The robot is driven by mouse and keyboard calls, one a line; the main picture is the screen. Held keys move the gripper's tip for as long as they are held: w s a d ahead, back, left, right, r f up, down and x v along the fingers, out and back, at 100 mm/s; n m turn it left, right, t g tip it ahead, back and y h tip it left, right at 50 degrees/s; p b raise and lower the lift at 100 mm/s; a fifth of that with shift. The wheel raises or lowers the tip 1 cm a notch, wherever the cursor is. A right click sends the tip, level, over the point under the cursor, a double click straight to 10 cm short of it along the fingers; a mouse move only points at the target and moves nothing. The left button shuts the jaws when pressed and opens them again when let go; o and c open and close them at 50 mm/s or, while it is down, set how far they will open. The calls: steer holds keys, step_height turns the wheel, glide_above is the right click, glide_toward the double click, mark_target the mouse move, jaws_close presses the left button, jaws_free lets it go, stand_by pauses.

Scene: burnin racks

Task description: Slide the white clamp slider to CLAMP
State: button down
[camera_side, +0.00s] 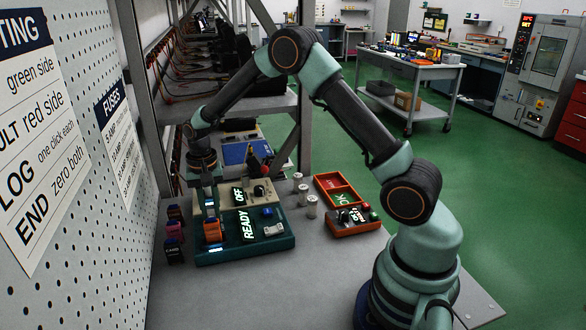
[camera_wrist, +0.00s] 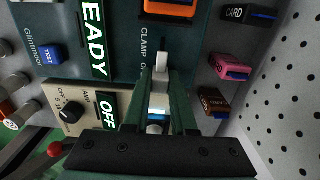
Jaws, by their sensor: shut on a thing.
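The white clamp slider (camera_wrist: 161,62) shows between the fingers of my gripper (camera_wrist: 160,90) in the wrist view, and the gripper is shut on it. The slider sits on a dark green panel (camera_wrist: 120,12), beside the printed word CLAMP and a second word starting with O, which my finger partly covers. An orange part (camera_wrist: 170,8) lies beyond the slider at the CLAMP end. In the side view my gripper (camera_side: 209,207) is low over the left part of the green unit (camera_side: 240,254), behind the orange part (camera_side: 213,231). The slider is too hidden there to make out.
A beige unit (camera_side: 232,197) with a knob and an OFF display adjoins the green unit, which shows READY. Several small coloured modules (camera_side: 174,230) stand to the left, near the pegboard wall (camera_side: 80,240). White cylinders (camera_side: 311,207) and orange trays (camera_side: 340,190) stand right.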

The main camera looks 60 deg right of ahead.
steer(key=shift+s+a, duration=1.4)
steer(key=shift+s, duration=0.05)
steer(key=c, duration=0.7)
jaws_free()
step_height(320, 180, up, 12)
steer(key=shift+r, duration=0.1)
